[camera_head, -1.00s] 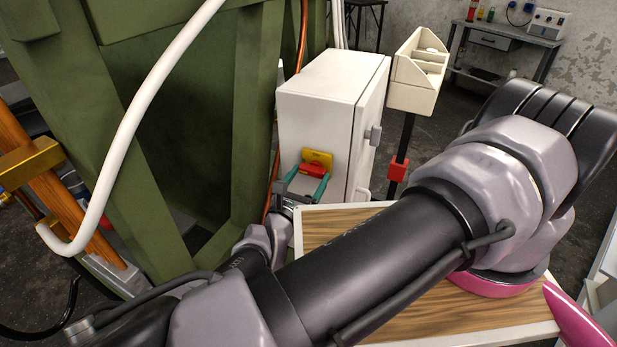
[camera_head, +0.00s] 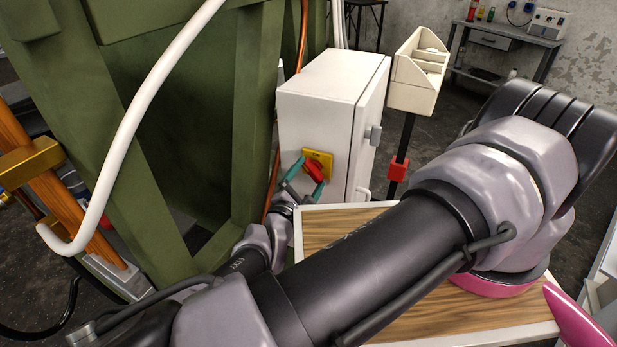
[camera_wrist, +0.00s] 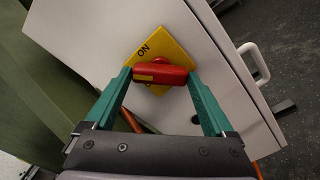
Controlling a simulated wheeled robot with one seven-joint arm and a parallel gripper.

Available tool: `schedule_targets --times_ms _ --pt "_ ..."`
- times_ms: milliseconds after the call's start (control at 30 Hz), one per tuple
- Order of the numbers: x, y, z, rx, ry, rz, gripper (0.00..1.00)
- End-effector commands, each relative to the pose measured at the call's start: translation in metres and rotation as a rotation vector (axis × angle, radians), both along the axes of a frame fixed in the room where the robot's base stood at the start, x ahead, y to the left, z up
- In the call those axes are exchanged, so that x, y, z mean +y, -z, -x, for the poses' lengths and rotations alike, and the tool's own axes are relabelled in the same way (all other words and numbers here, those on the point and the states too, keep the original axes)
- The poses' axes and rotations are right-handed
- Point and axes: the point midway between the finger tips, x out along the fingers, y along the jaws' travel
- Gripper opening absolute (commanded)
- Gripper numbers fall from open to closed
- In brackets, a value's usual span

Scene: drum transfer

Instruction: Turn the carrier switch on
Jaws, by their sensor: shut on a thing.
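The carrier switch is a red handle (camera_head: 315,172) on a square yellow plate (camera_head: 325,156), on the front of a white cabinet (camera_head: 315,115). In the wrist view, the red handle (camera_wrist: 160,73) lies across between my teal fingers, and the yellow plate (camera_wrist: 171,42) sits tilted behind it with "ON" printed near its upper left edge. My gripper (camera_wrist: 160,75) is shut on the handle, one finger at each end. In the head view, my gripper (camera_head: 312,172) and the handle are tilted, sloping down to the right. Part of the plate is hidden by the handle.
A green steel frame (camera_head: 180,130) with a white hose (camera_head: 130,110) stands left of the cabinet. A wood-topped table (camera_head: 330,222) lies under my arm. A cream bin on a post (camera_head: 418,75) stands right of the cabinet, which has a door handle (camera_wrist: 252,62).

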Motion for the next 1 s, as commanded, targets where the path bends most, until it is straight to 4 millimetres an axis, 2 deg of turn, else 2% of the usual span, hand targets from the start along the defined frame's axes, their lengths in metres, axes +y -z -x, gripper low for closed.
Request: schedule_targets --times_ms 600,1000 --pt "0.0009 0.0010 0.0009 -0.233 -0.002 -0.487 0.32" --pt "0.0005 0.0015 0.0010 -0.307 -0.001 -0.639 0.32"
